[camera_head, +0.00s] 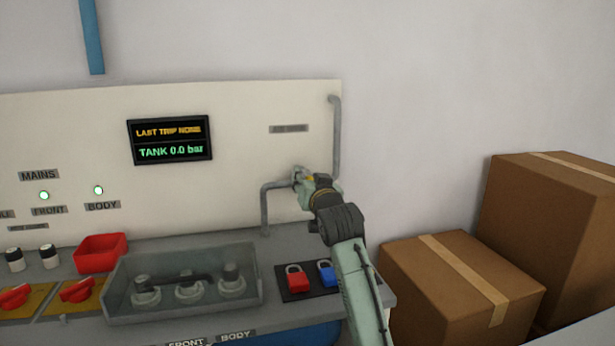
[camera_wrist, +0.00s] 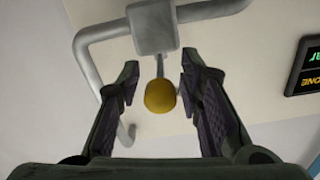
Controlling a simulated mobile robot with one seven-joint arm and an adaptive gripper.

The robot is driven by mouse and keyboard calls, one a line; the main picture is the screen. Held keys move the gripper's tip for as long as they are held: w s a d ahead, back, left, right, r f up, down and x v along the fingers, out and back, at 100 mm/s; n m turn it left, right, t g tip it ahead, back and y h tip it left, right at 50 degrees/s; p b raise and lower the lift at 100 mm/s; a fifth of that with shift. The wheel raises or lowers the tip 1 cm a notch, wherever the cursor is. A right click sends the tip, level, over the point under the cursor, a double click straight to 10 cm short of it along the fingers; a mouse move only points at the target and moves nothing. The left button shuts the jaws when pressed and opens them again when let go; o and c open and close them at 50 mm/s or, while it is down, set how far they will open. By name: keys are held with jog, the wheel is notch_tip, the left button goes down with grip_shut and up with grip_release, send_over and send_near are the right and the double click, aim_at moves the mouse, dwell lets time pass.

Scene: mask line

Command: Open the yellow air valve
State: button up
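The yellow air valve shows in the wrist view as a rounded yellow knob (camera_wrist: 160,96) on a thin stem. The stem comes out of a grey block (camera_wrist: 153,28) on a grey pipe. My gripper (camera_wrist: 160,64) is open, with one finger on each side of the stem and knob and a visible gap on both sides. In the head view my gripper (camera_head: 304,182) is up against the pipe at the right of the panel. It hides most of the valve there; only a small yellow patch (camera_head: 310,178) shows.
Below stand a grey tray (camera_head: 185,308) with several fittings, a red bin (camera_head: 101,252), and red (camera_head: 297,281) and blue (camera_head: 327,274) padlocks. A display (camera_head: 170,140) reads "TANK 0.0 bar". Cardboard boxes (camera_head: 440,305) stand at the right.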

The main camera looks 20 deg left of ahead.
jog(key=shift+a, duration=0.1)
grip_shut()
dwell(0.4)
dwell(0.4)
